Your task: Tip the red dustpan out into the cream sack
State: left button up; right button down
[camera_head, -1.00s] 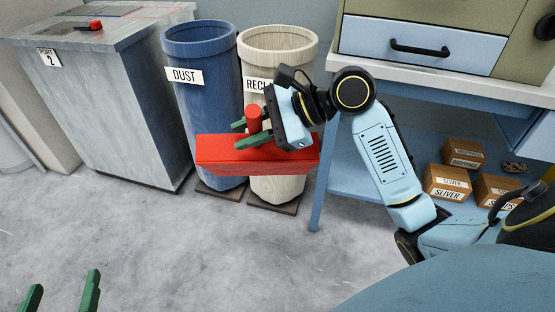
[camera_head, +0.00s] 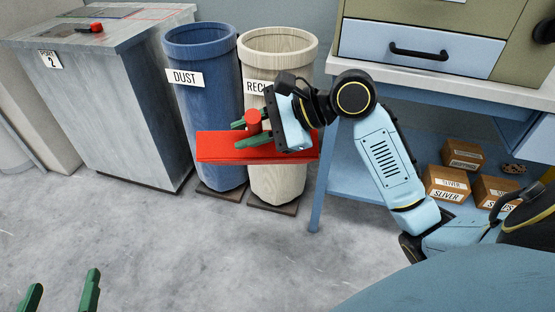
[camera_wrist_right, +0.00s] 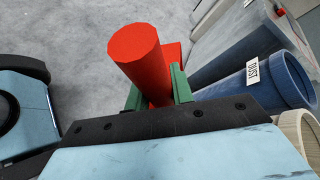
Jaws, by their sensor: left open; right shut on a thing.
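The red dustpan (camera_head: 225,148) is held by its upright round handle in my right gripper (camera_head: 252,137), which is shut on it. In the head view the pan hangs in front of the lower parts of the two sacks. In the right wrist view the red handle (camera_wrist_right: 137,58) stands between the green fingers. The cream sack (camera_head: 283,185), with a partly hidden label reading "RECL", stands behind the pan and gripper, its mouth open at the top. Its rim also shows in the right wrist view (camera_wrist_right: 295,125). My left gripper (camera_head: 62,298) is open and empty at the bottom left.
A blue sack labelled DUST (camera_head: 205,105) stands just left of the cream one. A grey cabinet (camera_head: 115,110) marked PORT 2 is further left. The floor in front is clear.

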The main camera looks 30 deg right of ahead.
notch_tip(320, 180, up, 7)
jog(key=n+t+h+p, duration=0.1)
jog(key=n+t+p, duration=0.1)
jog(key=n+t, duration=0.3)
jog(key=shift+n, duration=0.7)
jog(key=shift+r, duration=0.1)
